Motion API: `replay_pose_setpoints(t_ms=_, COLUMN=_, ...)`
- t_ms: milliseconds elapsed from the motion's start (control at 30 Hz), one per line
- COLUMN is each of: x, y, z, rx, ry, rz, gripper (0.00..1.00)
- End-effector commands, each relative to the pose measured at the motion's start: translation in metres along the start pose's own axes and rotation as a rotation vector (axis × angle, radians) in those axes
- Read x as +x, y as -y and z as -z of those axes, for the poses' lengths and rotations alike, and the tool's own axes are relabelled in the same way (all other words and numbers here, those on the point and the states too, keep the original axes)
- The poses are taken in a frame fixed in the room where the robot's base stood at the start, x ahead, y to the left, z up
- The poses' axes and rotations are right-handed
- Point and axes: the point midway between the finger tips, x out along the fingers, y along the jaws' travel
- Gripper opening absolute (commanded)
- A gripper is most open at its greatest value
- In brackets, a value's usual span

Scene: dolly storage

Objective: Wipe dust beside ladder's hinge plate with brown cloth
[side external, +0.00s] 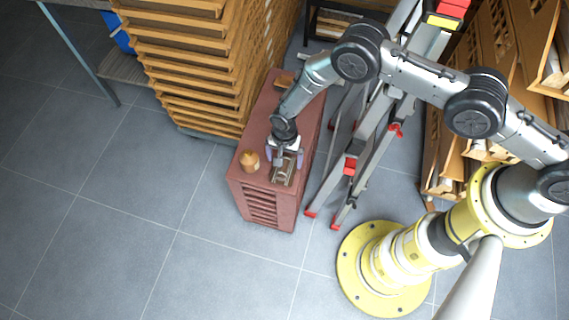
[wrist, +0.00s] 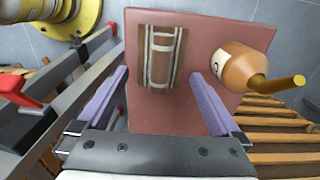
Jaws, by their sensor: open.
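My gripper (side external: 285,160) is open and points down over the near end of the red-brown cabinet top. In the wrist view its two purple fingers stand wide apart (wrist: 157,74), with a striped brown and grey item (wrist: 162,57) between and beyond them. That item lies flat on the cabinet and also shows below my gripper in the side view (side external: 283,175). I cannot tell whether it is the brown cloth or a plate. The ladder (side external: 375,130), grey with red feet and fittings, stands right of the cabinet. Its hinge plate and any dust cannot be made out.
The red-brown cabinet (side external: 245,185) has a brown bottle-like object (side external: 249,160) left of my gripper, also in the wrist view (wrist: 238,66). A small brown object (side external: 285,80) sits at its far end. Stacked wooden trays (side external: 190,70) stand behind left. Floor at left is clear.

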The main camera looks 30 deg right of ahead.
Motion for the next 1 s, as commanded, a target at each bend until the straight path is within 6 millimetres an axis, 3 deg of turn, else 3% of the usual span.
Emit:
replay_pose_setpoints(t_ms=100, x=0.020, y=0.000, z=0.000, rx=0.000, ry=0.000, rz=0.000, gripper=1.00)
replay_pose_setpoints(t_ms=300, x=0.039, y=0.001, z=0.000, rx=0.000, ry=-0.001, rz=0.002, gripper=1.00)
replay_pose_setpoints(t_ms=700, x=0.046, y=0.001, z=0.000, rx=0.000, ry=-0.001, rz=0.002, gripper=1.00)
replay_pose_setpoints(t_ms=767, x=0.046, y=0.001, z=0.000, rx=0.000, ry=-0.001, rz=0.002, gripper=0.93)
replay_pose_setpoints(t_ms=1000, x=0.046, y=0.001, z=0.000, rx=0.000, ry=-0.001, rz=0.002, gripper=0.50)
